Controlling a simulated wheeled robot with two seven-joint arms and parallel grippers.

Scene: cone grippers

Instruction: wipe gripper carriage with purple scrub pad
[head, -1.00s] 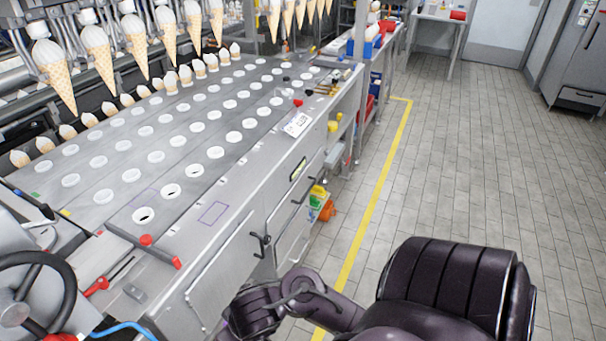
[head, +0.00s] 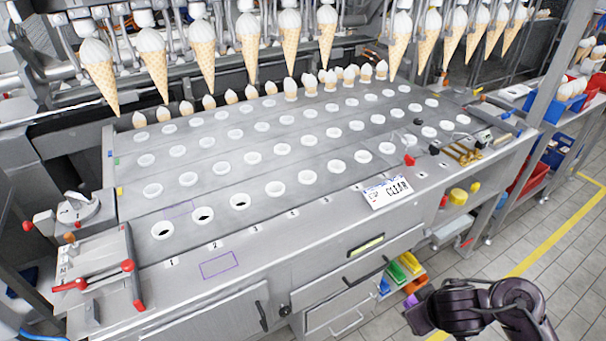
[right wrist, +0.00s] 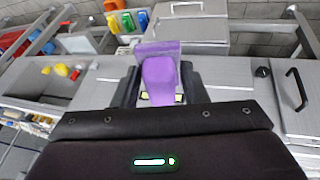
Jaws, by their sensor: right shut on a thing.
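The purple scrub pad (right wrist: 160,75) is between the dark fingers of my right gripper (right wrist: 158,92) in the right wrist view. The gripper is shut on the pad's handle, and the flat pad end points away from the wrist. My left gripper is not in view.
A steel plate with rows of round holes (head: 240,201) lies below the carriage, with small cones along its back. A control box with red-knobbed levers (head: 100,270) stands front left. A CLEAR sign (head: 388,192) sits near the front edge. Floor is open at right.

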